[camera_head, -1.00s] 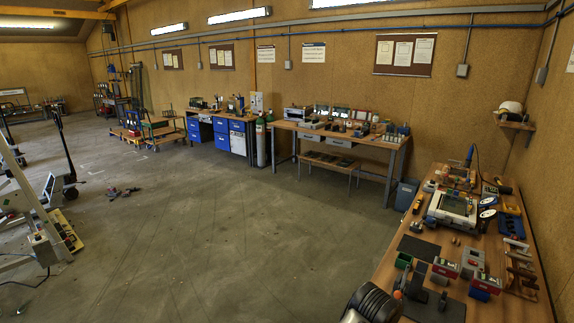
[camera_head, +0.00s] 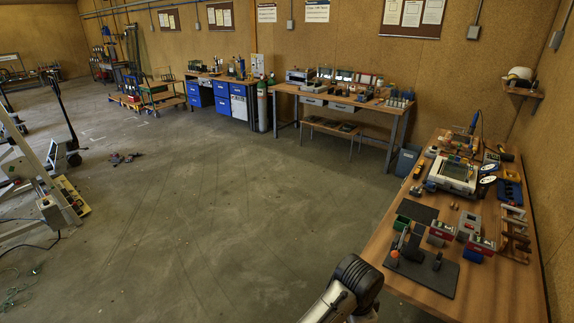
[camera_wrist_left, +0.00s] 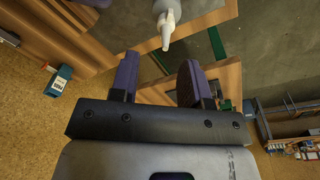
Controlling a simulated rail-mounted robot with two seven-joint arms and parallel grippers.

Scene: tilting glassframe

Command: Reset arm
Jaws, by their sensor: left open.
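My left gripper (camera_wrist_left: 160,78) shows in the left wrist view with its two dark fingers apart and nothing between them. Beyond the fingers are wooden boards (camera_wrist_left: 215,85) and a grey, nozzle-shaped part (camera_wrist_left: 167,25) that I cannot identify. In the head view one of my arm links (camera_head: 350,288) rises from the bottom edge, left of the wooden workbench (camera_head: 400,262). Neither gripper shows in the head view.
The workbench at the right carries a dark mat (camera_head: 428,272), small red boxes (camera_head: 480,246) and a white device (camera_head: 453,178). A second bench (camera_head: 350,100) stands along the back wall. The concrete floor (camera_head: 220,220) in the middle is clear.

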